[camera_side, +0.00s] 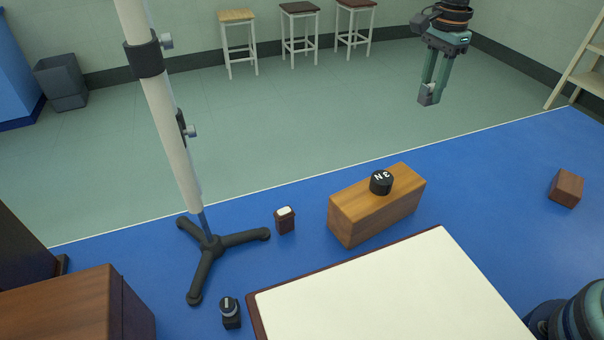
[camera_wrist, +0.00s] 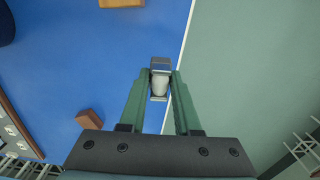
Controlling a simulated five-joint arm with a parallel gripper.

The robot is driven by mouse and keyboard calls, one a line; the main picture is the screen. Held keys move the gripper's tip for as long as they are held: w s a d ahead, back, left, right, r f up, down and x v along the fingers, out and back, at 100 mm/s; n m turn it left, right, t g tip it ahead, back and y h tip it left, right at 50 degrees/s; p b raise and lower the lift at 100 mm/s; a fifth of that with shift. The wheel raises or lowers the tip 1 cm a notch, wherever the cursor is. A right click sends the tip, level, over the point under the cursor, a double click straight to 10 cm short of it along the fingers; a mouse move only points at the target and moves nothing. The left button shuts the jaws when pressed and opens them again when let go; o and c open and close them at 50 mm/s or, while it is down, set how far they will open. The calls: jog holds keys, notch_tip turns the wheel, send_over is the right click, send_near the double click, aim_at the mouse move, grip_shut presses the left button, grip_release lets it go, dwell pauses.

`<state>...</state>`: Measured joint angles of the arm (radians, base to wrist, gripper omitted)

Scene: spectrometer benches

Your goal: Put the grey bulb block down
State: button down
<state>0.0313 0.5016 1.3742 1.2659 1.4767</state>
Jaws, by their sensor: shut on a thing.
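My gripper (camera_side: 432,90) is raised at the upper right of the side view, well above the level of the blue bench top. It is shut on the grey bulb block (camera_side: 427,97), which sits between the fingertips. In the wrist view the grey bulb block (camera_wrist: 160,64) shows a dark grey end and a pale rounded bulb (camera_wrist: 158,85) between the green fingers of my gripper (camera_wrist: 160,80). There it lines up with the bench's white edge line, with floor to the right. Nothing supports the block from below.
The blue bench top (camera_side: 480,185) has free room between a wooden block (camera_side: 350,222) bearing a black 3N weight (camera_side: 381,182) and a brown block (camera_side: 566,188). A white board (camera_side: 400,290), a tripod stand (camera_side: 208,243), a small white-topped block (camera_side: 285,222) and a black-based block (camera_side: 230,315) stand nearer.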

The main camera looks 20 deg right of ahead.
jog(key=shift+a+r, duration=0.2)
jog(key=shift+r, duration=0.25)
jog(key=s+a+n, duration=0.2)
jog(key=a+n, duration=0.3)
jog(key=a, duration=0.6)
jog(key=n, duration=1.2)
send_over(303, 271)
notch_tip(303, 271, down, 19)
jog(key=shift+f, duration=0.2)
jog(key=shift+f, duration=0.1)
jog(key=c, duration=0.9)
grip_release()
jog(key=shift+o, duration=1.4)
